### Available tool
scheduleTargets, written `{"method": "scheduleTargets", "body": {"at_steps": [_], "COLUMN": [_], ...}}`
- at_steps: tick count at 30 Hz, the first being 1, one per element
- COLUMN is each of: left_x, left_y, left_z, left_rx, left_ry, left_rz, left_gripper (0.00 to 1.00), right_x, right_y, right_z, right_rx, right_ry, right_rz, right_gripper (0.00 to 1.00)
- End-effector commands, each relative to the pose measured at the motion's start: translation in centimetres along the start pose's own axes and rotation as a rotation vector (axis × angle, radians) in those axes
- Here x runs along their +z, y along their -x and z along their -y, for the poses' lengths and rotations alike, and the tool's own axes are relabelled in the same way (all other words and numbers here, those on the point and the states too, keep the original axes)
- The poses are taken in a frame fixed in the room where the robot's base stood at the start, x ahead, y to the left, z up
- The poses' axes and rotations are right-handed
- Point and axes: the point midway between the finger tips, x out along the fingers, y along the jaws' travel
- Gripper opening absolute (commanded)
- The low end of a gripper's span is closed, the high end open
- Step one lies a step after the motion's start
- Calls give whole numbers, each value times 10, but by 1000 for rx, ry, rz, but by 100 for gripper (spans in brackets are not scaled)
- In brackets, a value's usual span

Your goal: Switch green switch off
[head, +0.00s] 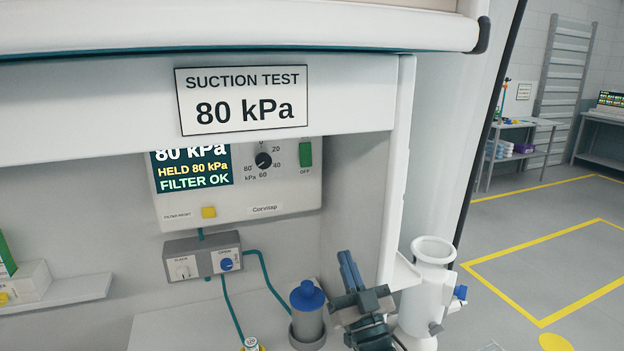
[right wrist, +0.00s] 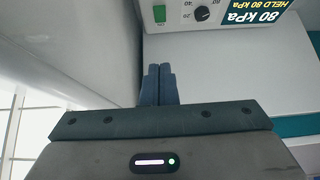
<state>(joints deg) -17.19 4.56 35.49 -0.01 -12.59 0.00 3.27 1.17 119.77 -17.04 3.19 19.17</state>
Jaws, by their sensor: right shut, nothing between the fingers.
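The green switch (head: 305,154) is a small upright rocker at the right end of the white suction panel (head: 280,205), with a label under it that seems to read OFF. It also shows at the top of the right wrist view (right wrist: 159,14), which is turned upside down. My right gripper (head: 347,257) is shut and empty, blue fingers pointing up, below and to the right of the switch and apart from it. In the right wrist view its fingertips (right wrist: 159,70) lie together, in line with the switch. My left gripper is not in view.
A black dial (head: 263,160) and a display (head: 192,168) reading HELD 80 kPa sit left of the switch. A sign (head: 243,98) hangs above. A blue-capped canister (head: 307,310) and a white container (head: 430,285) flank my right gripper. A wall edge (head: 395,180) stands right of the panel.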

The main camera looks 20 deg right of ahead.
Motion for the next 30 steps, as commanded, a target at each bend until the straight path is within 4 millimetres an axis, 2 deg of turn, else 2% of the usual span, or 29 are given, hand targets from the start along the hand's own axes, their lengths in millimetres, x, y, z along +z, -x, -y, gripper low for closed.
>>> {"method": "scheduleTargets", "body": {"at_steps": [9,14,21,30], "left_x": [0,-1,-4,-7], "left_y": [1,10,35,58], "left_z": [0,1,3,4], "left_rx": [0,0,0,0], "left_ry": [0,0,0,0], "left_rz": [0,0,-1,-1], "left_gripper": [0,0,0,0], "right_x": [0,-3,-5,-4], "right_y": [-1,-14,-63,-128], "right_z": [0,0,0,0], "right_rx": [0,0,0,0], "right_ry": [0,0,1,0], "right_rz": [-1,-1,-2,-2], "right_gripper": [0,0,0,0]}}
